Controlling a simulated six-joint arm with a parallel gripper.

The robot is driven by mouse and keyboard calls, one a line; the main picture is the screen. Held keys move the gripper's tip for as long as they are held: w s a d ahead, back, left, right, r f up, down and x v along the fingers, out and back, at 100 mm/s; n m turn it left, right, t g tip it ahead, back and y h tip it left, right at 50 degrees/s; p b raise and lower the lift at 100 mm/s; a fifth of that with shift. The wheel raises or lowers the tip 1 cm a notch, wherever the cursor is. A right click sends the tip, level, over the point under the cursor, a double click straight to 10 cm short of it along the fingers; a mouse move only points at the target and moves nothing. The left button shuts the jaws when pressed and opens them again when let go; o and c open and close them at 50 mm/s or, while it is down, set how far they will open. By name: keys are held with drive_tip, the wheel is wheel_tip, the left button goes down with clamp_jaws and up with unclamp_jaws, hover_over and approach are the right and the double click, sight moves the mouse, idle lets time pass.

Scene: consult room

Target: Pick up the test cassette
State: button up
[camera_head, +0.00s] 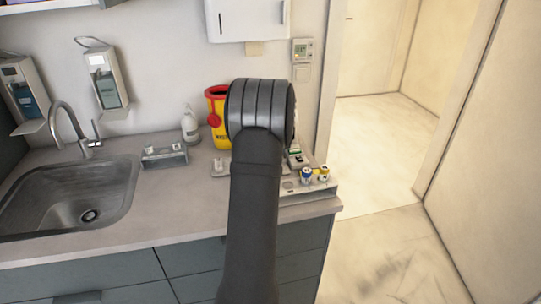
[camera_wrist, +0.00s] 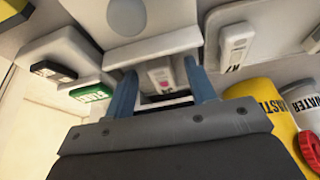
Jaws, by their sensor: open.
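My gripper (camera_wrist: 160,92) shows in the wrist view with its two blue fingers apart. A small white piece with a pinkish mark, apparently the test cassette (camera_wrist: 163,76), shows between the fingers, in a grey-white holder. I cannot tell whether the fingers touch it. A similar white piece with lettering (camera_wrist: 237,45) lies to its right on a pale plate, and part of another shows at the right edge. In the head view my arm hides the gripper and the counter spot behind it.
A yellow waste bin (camera_head: 217,115) stands on the counter (camera_head: 120,230) and shows close by in the wrist view (camera_wrist: 262,105). A blue-marked container (camera_head: 307,175) and a yellow-marked one (camera_head: 324,174) stand near the right counter edge. A sink (camera_head: 70,195) is at left.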

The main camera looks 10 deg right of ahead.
drive_tip(key=c, duration=1.1)
drive_tip(key=shift+o, duration=0.2)
drive_tip(key=shift+r, duration=0.6)
drive_tip(key=r, duration=0.2)
drive_tip(key=s+d+r, duration=0.1)
drive_tip(key=shift+r, duration=0.35)
drive_tip(key=s+d+r, duration=0.6)
drive_tip(key=s, duration=0.1)
drive_tip(key=shift+s+d, duration=0.4)
